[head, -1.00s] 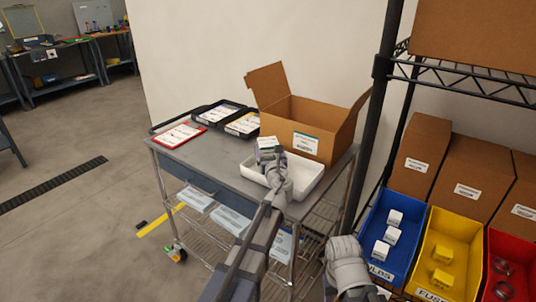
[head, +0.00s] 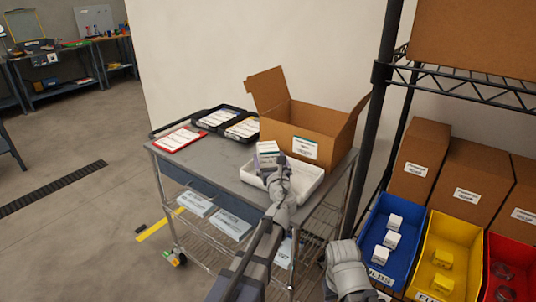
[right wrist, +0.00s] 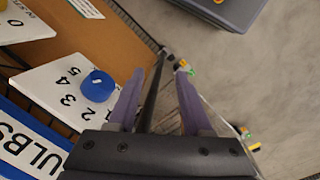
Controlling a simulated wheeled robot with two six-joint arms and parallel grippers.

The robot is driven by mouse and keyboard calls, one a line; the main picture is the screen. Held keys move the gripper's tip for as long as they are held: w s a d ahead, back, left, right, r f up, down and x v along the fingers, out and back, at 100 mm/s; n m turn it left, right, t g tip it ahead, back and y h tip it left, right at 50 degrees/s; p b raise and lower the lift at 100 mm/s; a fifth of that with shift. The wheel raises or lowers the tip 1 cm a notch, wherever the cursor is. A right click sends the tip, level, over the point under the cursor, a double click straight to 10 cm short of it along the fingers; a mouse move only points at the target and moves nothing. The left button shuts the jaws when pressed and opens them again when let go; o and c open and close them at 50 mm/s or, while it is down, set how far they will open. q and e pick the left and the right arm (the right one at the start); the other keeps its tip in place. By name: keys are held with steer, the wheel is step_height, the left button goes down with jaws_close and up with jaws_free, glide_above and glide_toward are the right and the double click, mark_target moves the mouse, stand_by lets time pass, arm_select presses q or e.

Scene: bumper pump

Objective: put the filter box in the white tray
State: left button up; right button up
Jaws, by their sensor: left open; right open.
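The filter box (head: 267,152), a small white box with a teal and grey label, is at the left rear part of the white tray (head: 307,186) in the head view. My left gripper (head: 272,172) is open right at the near side of the box. The gripper hides the box's lower part, so I cannot tell whether the box rests on the tray floor. The tray sits on the cart top. My right gripper (right wrist: 160,73) is open and empty in the right wrist view, beside the shelf bins.
An open cardboard box (head: 305,125) stands behind the tray on the grey cart (head: 205,163). A red-framed card (head: 177,139) and black trays lie at the cart's left. Blue (head: 370,238), yellow and red bins sit on the rack at right. Floor left of the cart is mostly clear.

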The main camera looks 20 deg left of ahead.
arm_select(q)
steer(key=v, duration=0.8)
steer(key=shift+s, duration=0.1)
steer(key=shift+f, duration=0.1)
